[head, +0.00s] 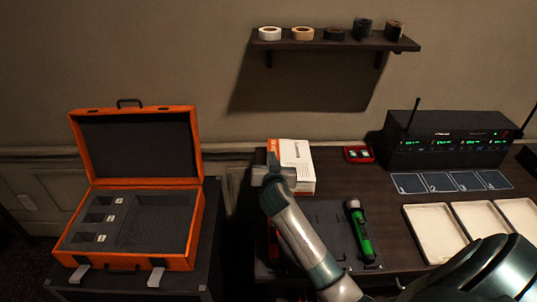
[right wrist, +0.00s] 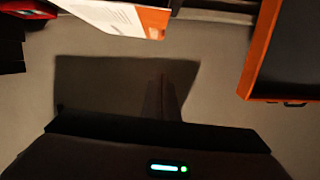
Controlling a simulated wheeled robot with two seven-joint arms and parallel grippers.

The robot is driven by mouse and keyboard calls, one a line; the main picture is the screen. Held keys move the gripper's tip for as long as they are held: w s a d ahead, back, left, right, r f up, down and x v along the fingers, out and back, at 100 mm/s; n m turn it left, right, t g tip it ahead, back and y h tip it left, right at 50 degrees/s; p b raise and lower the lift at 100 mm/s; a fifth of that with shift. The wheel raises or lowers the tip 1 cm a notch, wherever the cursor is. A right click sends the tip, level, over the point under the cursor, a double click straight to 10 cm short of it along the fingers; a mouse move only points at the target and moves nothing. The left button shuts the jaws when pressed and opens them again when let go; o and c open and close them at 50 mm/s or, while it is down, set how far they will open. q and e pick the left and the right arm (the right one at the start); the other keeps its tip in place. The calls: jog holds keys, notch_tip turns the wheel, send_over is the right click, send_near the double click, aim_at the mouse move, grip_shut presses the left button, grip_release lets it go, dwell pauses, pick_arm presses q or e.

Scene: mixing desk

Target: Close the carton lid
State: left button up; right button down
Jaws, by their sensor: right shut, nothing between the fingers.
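The carton (head: 300,165) is a small white and orange box at the back left of the desk. I cannot tell how its lid stands. Its printed white face and orange edge also show at the top of the right wrist view (right wrist: 110,14). My right gripper (head: 271,160) is beside the carton's left side in the head view and hides part of it. The gripper is shut and empty. I cannot tell whether it touches the carton. My left gripper is not in view.
An open orange case (head: 198,222) stands on a dark stand to the left. A green flashlight (head: 361,232) lies on the desk, with white trays (head: 435,232), a red case (head: 359,154) and a black receiver (head: 440,152) to the right. A shelf (head: 335,42) with tape rolls hangs above.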

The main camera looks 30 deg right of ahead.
jog(key=p+x, duration=0.3)
jog(key=x, duration=0.6)
jog(key=shift+w+d+r, duration=0.1)
jog(key=shift+w+d, duration=0.05)
notch_tip(320, 180, down, 2)
jog(key=shift+w+f, duration=0.15)
jog(key=shift+f+p, duration=0.3)
jog(key=shift+f, duration=0.7)
jog(key=f+b, duration=0.2)
jog(key=b, duration=0.1)
jog(key=shift+w+a+f, duration=0.1)
jog(key=shift+w+a, duration=0.05)
jog(key=shift+a, duration=0.25)
